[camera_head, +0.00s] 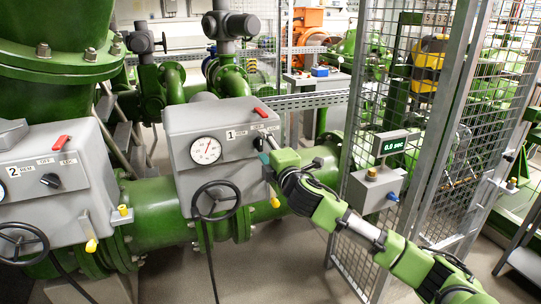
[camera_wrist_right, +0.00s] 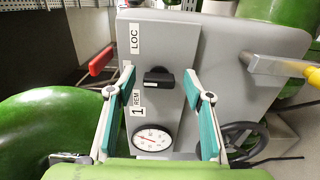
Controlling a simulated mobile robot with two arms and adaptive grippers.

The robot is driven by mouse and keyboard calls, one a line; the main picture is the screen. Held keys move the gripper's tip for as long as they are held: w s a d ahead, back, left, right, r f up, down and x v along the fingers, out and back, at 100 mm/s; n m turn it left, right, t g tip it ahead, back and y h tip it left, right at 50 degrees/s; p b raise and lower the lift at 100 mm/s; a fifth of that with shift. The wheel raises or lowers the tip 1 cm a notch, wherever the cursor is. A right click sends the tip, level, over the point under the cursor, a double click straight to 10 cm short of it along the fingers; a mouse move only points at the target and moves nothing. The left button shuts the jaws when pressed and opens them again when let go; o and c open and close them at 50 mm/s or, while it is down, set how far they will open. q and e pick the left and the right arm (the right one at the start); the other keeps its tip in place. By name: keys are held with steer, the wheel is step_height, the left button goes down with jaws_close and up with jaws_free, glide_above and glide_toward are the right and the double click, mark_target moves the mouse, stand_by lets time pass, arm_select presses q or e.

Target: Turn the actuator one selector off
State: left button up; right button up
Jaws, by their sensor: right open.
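Actuator one is a grey box (camera_head: 183,118) with a round gauge (camera_head: 206,150), a "1 REM" label and a red lever (camera_head: 260,112). Its black selector knob (camera_head: 259,144) is partly covered by my right gripper (camera_head: 269,141) in the head view. In the right wrist view, the knob (camera_wrist_right: 159,77) sits between the open fingers of my right gripper (camera_wrist_right: 160,74), with visible room on both sides. The LOC label (camera_wrist_right: 135,38) and REM label (camera_wrist_right: 136,98) show beside it; an OFF label is not visible there. I cannot tell the knob's setting. My left gripper is not in view.
Actuator two (camera_head: 85,148), a similar grey box with its own knob (camera_head: 50,180), stands at left. A handwheel (camera_head: 216,200) hangs below actuator one. A mesh cage (camera_head: 400,110) and a display reading "0.0 sec" (camera_head: 390,145) stand right of it, near my right arm.

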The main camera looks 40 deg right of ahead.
steer(key=v, duration=1.1)
steer(key=shift+s, duration=0.3)
